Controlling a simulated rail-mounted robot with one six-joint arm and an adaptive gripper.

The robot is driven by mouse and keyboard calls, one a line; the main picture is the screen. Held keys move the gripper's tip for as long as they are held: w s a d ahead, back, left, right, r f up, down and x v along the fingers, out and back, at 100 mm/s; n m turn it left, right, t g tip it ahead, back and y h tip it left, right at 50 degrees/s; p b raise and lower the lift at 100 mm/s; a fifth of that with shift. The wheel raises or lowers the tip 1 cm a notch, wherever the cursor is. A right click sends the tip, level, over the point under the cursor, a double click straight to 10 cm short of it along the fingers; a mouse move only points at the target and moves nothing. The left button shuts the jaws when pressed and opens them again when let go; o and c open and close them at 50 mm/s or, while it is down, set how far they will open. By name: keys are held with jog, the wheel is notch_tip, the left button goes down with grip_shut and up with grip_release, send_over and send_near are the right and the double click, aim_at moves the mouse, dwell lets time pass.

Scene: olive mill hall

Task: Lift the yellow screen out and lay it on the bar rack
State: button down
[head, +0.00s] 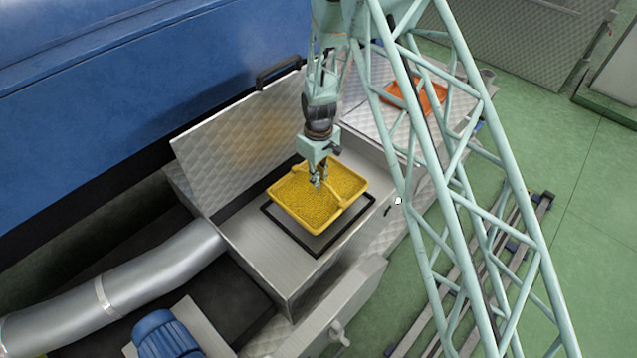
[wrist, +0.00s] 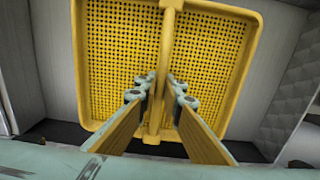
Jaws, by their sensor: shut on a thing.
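The yellow screen (head: 302,198) is a square, perforated tray with a raised rim and a bar handle across its middle. It also shows in the wrist view (wrist: 110,60). My gripper (head: 318,182) is shut on the handle, its fingers on both sides of the bar in the wrist view (wrist: 160,95). The screen appears to be raised above a dark rectangular frame (head: 318,250) on the steel housing; the exact gap is hard to judge. The bar rack cannot be clearly identified; long metal bars (head: 542,205) lie low at the right, partly behind my arm.
An open quilted-steel lid (head: 235,135) with a dark handle (head: 278,72) stands behind the screen. An orange screen (head: 418,97) lies at the back right. A silver duct (head: 110,290) and a blue motor (head: 165,335) are at the lower left. Green floor is open at the right.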

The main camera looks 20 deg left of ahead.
jog(key=shift+r, duration=0.1)
dwell(0.6)
jog(key=d+r+m, duration=0.4)
jog(key=d+r, duration=0.1)
jog(key=d, duration=0.9)
jog(key=d+r+m, duration=0.4)
jog(key=d+r, duration=0.1)
jog(key=d, duration=1)
jog(key=s+d+r+m, duration=0.1)
jog(key=d+r+m, duration=0.3)
jog(key=d, duration=1)
jog(key=shift+d+r+m, duration=0.2)
jog(key=shift+r+m, duration=0.2)
jog(key=shift+r, duration=0.45)
jog(key=shift+a, duration=0.15)
